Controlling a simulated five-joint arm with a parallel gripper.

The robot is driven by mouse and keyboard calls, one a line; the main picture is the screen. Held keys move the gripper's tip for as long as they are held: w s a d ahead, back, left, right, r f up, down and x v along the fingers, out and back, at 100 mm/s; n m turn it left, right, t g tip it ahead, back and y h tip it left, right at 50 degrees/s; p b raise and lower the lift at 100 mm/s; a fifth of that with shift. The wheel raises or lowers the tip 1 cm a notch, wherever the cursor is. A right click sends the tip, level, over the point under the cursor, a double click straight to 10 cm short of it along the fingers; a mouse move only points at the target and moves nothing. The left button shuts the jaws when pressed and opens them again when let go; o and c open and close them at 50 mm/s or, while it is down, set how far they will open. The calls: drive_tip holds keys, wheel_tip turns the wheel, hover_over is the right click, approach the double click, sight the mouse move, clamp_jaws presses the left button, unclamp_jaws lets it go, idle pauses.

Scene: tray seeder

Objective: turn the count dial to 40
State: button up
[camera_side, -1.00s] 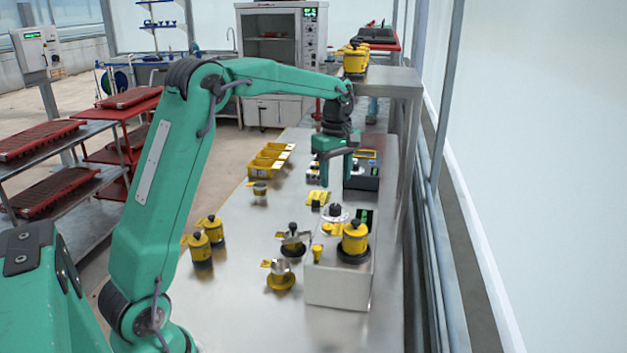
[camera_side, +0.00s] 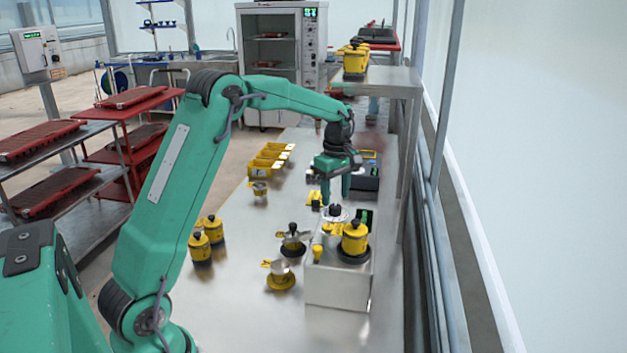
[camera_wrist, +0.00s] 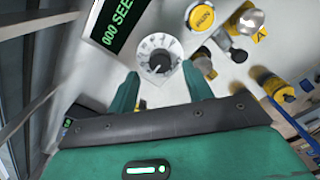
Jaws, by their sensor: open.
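The count dial (camera_wrist: 158,60) is a dark, round knob on a white scale disc. In the wrist view it lies just beyond and between my open fingertips. In the side view the dial (camera_side: 335,211) sits on top of the metal seeder box (camera_side: 338,287), just below my gripper. My gripper (camera_side: 335,198) points down over the dial, and it also shows in the wrist view (camera_wrist: 160,82) with both green fingers apart and nothing between them. The display (camera_wrist: 118,25) beside the dial reads "000 SEE", the rest cut off. The dial's numbers are too small to read.
A yellow canister (camera_side: 354,238) stands on the box close to the dial, with a small yellow knob (camera_side: 317,252) at the box's left edge. Yellow-based metal pieces (camera_side: 281,274) stand left of the box. The bench front is clear.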

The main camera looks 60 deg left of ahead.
sight(335, 206)
drive_tip(key=shift+f, duration=1.7)
drive_tip(key=c, duration=1)
